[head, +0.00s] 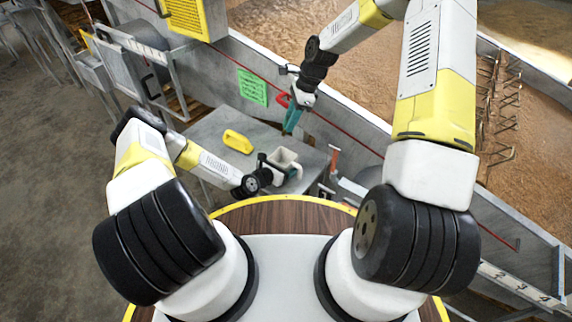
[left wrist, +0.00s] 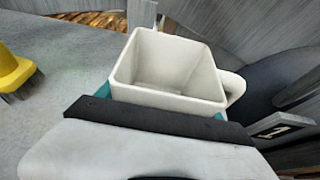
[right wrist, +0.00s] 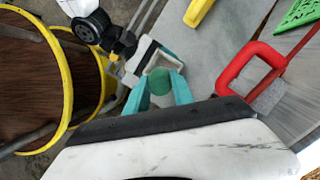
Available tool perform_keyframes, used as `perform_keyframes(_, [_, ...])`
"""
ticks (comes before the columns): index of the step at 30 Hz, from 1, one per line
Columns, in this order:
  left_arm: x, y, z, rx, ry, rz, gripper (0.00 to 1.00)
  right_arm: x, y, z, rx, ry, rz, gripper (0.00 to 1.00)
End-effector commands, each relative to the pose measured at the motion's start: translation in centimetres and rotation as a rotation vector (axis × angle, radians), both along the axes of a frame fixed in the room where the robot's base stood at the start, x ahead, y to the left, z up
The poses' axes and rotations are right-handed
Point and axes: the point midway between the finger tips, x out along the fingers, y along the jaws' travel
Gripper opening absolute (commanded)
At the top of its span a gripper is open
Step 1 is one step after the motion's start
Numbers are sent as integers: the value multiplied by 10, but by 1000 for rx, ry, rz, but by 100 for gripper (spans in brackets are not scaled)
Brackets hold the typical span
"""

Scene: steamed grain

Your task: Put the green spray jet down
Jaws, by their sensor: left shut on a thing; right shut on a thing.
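My right gripper (head: 291,124) is above the grey table, near the wall side, pointing down. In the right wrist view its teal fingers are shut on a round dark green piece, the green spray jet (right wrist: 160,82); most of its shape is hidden. My left gripper (head: 272,170) is low over the table's near right part, shut on a white square cup with a handle (left wrist: 166,72). The cup is upright with its open top up, and it also shows in the head view (head: 285,157). In the right wrist view, the cup lies just beyond the spray jet.
The grey table (head: 212,128) has free room on its left and middle. A yellow-handled brush (head: 238,141) lies there. A red handle (right wrist: 247,66) is beside the right gripper, near the wall. A green sheet (head: 252,87) hangs on the wall, with a grain bed (head: 275,35) behind.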

Motion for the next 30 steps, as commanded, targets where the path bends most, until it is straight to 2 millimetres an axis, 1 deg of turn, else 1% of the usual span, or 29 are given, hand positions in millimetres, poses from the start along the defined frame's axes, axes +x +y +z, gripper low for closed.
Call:
perform_keyframes(5, [0, 0, 0, 0, 0, 0, 32, -13, -2, -17, 0, 6, -79, 0])
perform_keyframes(8, [0, 0, 0, 0, 0, 0, 32, -17, -5, -25, -2, 4, -127, 0])
perform_keyframes(11, [0, 0, 0, 0, 0, 0, 32, -18, -6, -41, -2, 5, -144, 0])
perform_keyframes(15, [0, 0, 0, -1, -1, 0, 32, -18, -6, -68, -1, 4, -143, 0])
perform_keyframes(18, [0, 0, 0, 0, 0, 0, 32, -17, -6, -82, 0, 3, -142, 0])
perform_keyframes(23, [0, 0, 0, -1, -1, 0, 32, -17, -6, -93, 0, 2, -142, 0])
perform_keyframes(30, [0, 0, 0, -1, -1, 0, 32, -17, -6, -124, 0, 2, -142, 0])
